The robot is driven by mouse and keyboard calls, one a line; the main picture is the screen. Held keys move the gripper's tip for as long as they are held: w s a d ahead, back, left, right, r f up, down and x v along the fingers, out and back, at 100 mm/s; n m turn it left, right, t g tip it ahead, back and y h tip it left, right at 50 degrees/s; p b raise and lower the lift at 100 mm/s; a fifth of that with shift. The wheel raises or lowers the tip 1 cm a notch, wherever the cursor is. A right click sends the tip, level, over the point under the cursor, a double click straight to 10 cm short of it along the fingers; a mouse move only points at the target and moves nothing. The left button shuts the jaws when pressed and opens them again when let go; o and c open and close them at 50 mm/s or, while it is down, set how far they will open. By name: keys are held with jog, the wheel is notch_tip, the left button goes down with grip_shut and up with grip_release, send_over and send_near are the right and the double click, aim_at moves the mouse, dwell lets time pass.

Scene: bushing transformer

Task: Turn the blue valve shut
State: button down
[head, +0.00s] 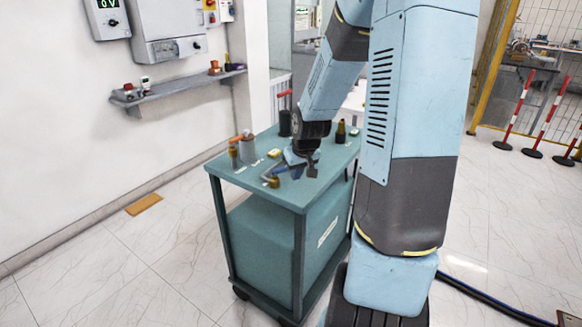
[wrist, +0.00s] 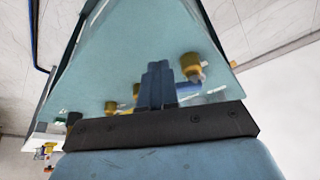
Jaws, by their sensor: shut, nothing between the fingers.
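The blue valve (head: 280,170) is on top of the teal cart, with a brass-coloured fitting at its near end. In the wrist view a blue valve part (wrist: 188,88) shows beside a yellow-brass fitting (wrist: 190,65), just right of the fingers. My gripper (head: 312,170) points down over the cart top, close to the valve on its right side in the head view. Its fingers (wrist: 157,72) are shut and empty. I cannot tell whether they touch the valve. The arm and fingers hide part of the valve.
The teal cart top (head: 312,192) also bears a grey cylinder with a brown top (head: 247,150), a red-handled dark part (head: 285,120) and a dark bottle-like part (head: 340,132). A wall shelf (head: 180,86) is at left. Striped posts (head: 518,110) stand at right. The floor at left is mostly clear.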

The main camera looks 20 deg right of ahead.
aim_at(283, 171)
jog(key=shift+w, duration=2.05)
